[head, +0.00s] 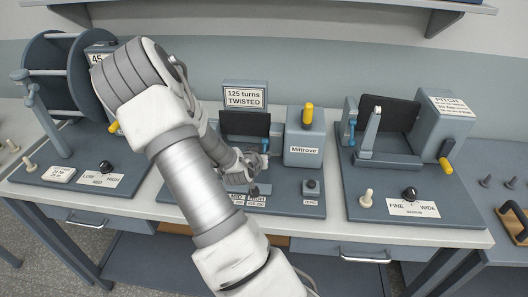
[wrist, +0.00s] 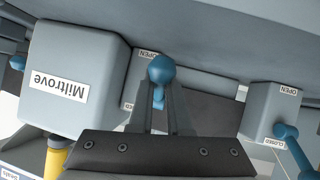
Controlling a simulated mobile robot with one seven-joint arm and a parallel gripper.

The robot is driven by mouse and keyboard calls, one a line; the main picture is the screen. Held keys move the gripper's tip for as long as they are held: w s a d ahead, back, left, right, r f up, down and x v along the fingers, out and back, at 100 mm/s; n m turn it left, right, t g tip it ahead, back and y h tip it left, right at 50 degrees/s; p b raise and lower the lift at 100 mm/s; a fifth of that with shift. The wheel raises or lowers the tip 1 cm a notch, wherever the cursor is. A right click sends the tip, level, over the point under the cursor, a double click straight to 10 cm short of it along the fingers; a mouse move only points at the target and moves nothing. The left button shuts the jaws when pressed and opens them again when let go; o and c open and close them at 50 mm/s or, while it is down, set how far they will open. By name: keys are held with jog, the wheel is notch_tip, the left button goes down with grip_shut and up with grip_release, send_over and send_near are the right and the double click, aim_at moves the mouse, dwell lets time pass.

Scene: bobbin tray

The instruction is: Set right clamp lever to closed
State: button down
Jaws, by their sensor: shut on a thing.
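The right clamp lever (wrist: 160,70) is blue with a round knob, beside the Miltrove box in the wrist view. Its knob is near the OPEN label (wrist: 148,55); the CLOSED label (wrist: 126,107) is lower down. My gripper (wrist: 160,88) is shut on this lever, its two grey fingers on either side of it. The lever also shows in the head view (head: 265,145), with my gripper (head: 259,163) at it. My arm hides much of the middle machine there. The lever's exact angle is hard to tell.
The Miltrove box (head: 304,150) with its yellow handle (head: 308,115) stands close to the right. A second blue lever (wrist: 287,131) is by its own CLOSED label (wrist: 275,143). A dark panel (head: 244,123) stands behind. Another machine (head: 440,127) is further right.

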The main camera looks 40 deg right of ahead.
aim_at(264, 146)
jog(key=y+p, duration=0.1)
jog(key=r+g+y+p, duration=0.1)
jog(key=g+y+p, duration=0.1)
jog(key=p, duration=0.1)
jog(key=shift+s+a+r, duration=0.25)
jog(key=shift+s+a, duration=0.05)
jog(key=shift+a, duration=0.05)
jog(key=g+y+p, duration=0.1)
jog(key=r+g+y+p, duration=0.1)
jog(key=p, duration=0.1)
jog(key=shift+r+n+y, duration=0.1)
jog(key=shift+n+y, duration=0.3)
jog(key=g+y, duration=0.1)
jog(key=r+g+y+p, duration=0.1)
jog(key=shift+w+d+r+y, duration=0.15)
jog(key=shift+d+y, duration=0.05)
jog(key=shift+y, duration=0.2)
jog(key=shift+w+d+r+n+g+y+p, duration=0.15)
jog(key=shift+r+g+y+p, duration=0.2)
jog(key=shift+g+y, duration=0.35)
jog(key=shift+w+d+r+n+g+y+p, duration=0.1)
jog(key=shift+r+n+g+y+p, duration=0.1)
jog(key=shift+g+y+p, duration=0.4)
jog(key=c, duration=0.9)
grip_release()
jog(key=shift+r, duration=0.1)
jog(key=shift+o, duration=0.2)
jog(key=shift+r, duration=0.1)
